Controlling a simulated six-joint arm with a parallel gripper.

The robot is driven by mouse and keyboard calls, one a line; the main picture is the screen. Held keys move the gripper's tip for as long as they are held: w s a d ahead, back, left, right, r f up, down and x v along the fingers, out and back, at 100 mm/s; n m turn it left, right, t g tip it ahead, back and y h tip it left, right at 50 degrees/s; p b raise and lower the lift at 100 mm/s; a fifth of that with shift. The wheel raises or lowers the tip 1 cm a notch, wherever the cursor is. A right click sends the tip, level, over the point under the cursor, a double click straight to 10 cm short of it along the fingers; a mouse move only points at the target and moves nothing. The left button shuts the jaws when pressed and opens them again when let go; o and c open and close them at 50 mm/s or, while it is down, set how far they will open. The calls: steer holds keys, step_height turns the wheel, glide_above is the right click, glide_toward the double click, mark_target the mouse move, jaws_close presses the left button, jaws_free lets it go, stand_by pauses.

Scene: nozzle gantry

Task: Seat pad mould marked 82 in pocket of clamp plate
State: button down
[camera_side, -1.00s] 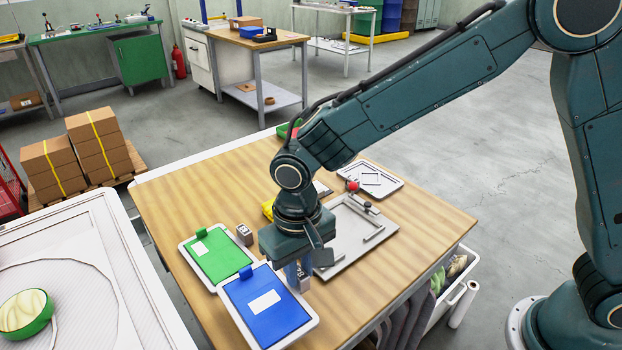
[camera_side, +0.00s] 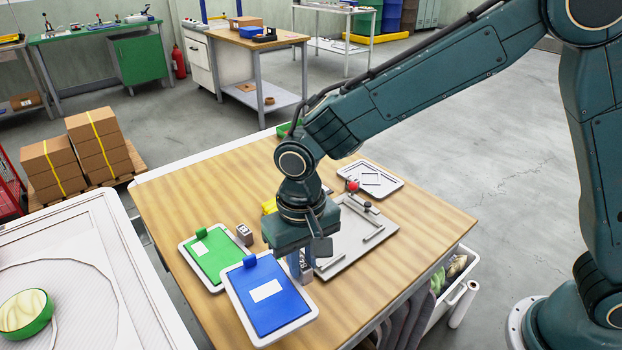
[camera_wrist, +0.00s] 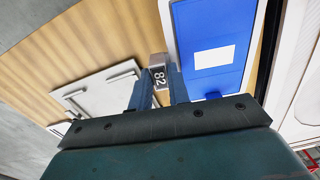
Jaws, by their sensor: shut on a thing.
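My gripper (camera_side: 299,268) points down between the blue clipboard and the grey plate. In the wrist view its blue fingers (camera_wrist: 158,88) are shut on a small grey pad mould marked 82 (camera_wrist: 158,76). In the side view the mould (camera_side: 306,273) is partly hidden by the fingers. The clamp plate (camera_side: 352,242) appears to be the grey plate with raised bars, to the right of my gripper. It also shows at the left of the wrist view (camera_wrist: 100,98). The mould is apart from the bars, and I cannot make out the pocket clearly.
A blue clipboard (camera_side: 268,305) and a green clipboard (camera_side: 213,258) lie to the left. Another small grey block (camera_side: 244,233) stands beside the green one. A red-knobbed lever (camera_side: 353,187) rises at the plate's far edge. A pale tray (camera_side: 390,188) lies behind it.

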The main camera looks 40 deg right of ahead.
steer(key=shift+w+d+r+m, duration=0.15)
steer(key=shift+d+m, duration=0.25)
steer(key=shift+d, duration=0.05)
steer(key=d+r+m, duration=0.2)
steer(key=d+m, duration=1.1)
steer(key=m, duration=0.2)
steer(key=shift+w+d+r+m, duration=0.2)
steer(key=shift+w+d+m, duration=0.1)
steer(key=shift+w+d, duration=0.05)
steer(key=shift+f, duration=0.2)
steer(key=shift+f, duration=2.3)
steer(key=shift+f, duration=0.95)
steer(key=c, duration=1.3)
jaws_free()
steer(key=shift+o, duration=0.2)
steer(key=shift+r, duration=0.15)
